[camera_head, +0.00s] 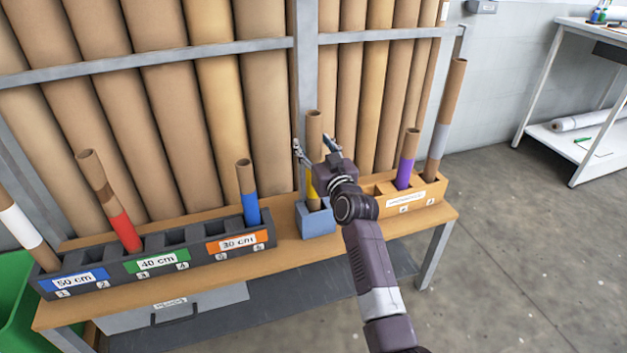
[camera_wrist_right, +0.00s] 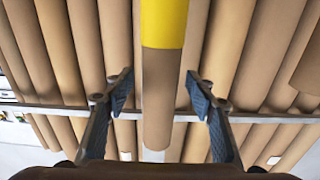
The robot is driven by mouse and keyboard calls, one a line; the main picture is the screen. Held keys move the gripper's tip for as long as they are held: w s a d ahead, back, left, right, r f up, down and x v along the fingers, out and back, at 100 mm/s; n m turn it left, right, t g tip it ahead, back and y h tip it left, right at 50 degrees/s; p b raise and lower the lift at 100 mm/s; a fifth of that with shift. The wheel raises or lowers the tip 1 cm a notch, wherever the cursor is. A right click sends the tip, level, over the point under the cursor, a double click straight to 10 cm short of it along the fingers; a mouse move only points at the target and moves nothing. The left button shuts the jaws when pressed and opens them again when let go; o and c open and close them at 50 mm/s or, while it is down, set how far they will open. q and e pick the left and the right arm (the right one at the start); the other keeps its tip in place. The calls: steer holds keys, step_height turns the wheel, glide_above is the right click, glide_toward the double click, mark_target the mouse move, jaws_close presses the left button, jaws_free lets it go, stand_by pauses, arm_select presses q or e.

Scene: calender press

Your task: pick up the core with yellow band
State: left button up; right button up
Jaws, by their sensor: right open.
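The core with yellow band (camera_head: 314,128) stands upright in a small blue-grey holder (camera_head: 318,223) on the bench. Its yellow band shows low down, partly behind my right gripper. My right gripper (camera_head: 314,148) is open, with one finger on each side of the core's upper part in the head view. In the right wrist view the brown core (camera_wrist_right: 158,100) with its yellow band (camera_wrist_right: 164,22) shows between the two spread fingers, with a gap on both sides. I cannot tell how far the core reaches in between them. My left gripper is not in view.
A dark rack (camera_head: 190,255) with cores in red, blue and white bands stands left of the holder. An orange box (camera_head: 425,192) with a purple-banded and a grey-banded core stands right. Large brown tubes (camera_head: 265,100) and a metal rail (camera_head: 180,55) are behind.

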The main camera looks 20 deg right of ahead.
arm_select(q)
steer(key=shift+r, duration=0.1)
arm_select(e)
steer(key=shift+w, duration=0.15)
jaws_close()
steer(key=shift+r, duration=0.2)
stand_by(0.3)
steer(key=shift+r, duration=0.2)
step_height(320, 180, up, 11)
steer(key=p, duration=0.3)
steer(key=shift+r, duration=0.1)
arm_select(q)
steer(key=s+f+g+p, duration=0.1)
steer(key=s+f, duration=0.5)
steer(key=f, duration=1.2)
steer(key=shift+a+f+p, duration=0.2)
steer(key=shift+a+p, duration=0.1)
steer(key=shift+p, duration=0.6)
arm_select(e)
step_height(320, 180, up, 16)
steer(key=shift+r, duration=0.1)
